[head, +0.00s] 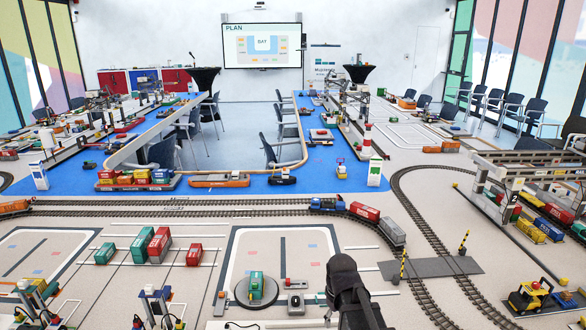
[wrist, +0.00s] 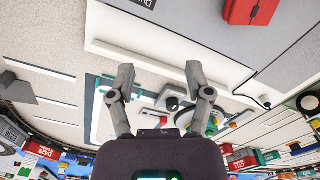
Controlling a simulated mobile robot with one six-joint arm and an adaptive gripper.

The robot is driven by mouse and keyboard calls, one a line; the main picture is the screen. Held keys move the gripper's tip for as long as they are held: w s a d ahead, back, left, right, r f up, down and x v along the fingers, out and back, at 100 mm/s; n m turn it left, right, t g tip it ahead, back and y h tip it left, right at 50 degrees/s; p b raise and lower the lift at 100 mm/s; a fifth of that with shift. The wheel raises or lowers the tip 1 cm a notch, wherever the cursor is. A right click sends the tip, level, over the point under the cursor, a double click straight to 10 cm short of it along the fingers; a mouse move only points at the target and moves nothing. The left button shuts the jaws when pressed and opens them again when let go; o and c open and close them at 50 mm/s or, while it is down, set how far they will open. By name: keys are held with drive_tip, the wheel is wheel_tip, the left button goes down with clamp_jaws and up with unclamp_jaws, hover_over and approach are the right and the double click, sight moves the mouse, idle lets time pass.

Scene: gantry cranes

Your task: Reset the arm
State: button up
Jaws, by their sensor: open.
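My gripper shows in the wrist view (wrist: 158,78), with its two grey fingers spread apart and nothing between them. Beyond the fingers lie a pale surface and small devices, seen at a steep tilt. In the head view my dark arm (head: 350,290) rises at the bottom centre, and its fingers cannot be made out there.
A round dark turntable (head: 240,294) with a green container (head: 256,286) lies left of my arm. Rail tracks (head: 150,212) cross the floor, with a blue locomotive (head: 327,204). A gantry crane (head: 530,170) stands at right. In the wrist view a red box (wrist: 250,10) is at the top.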

drive_tip(key=s+d+m, duration=0.5)
drive_tip(key=s, duration=0.1)
drive_tip(key=shift+r+m, duration=0.3)
drive_tip(key=shift+m, duration=0.1)
idle(0.8)
drive_tip(key=shift+c, duration=0.6)
drive_tip(key=shift+a, duration=0.1)
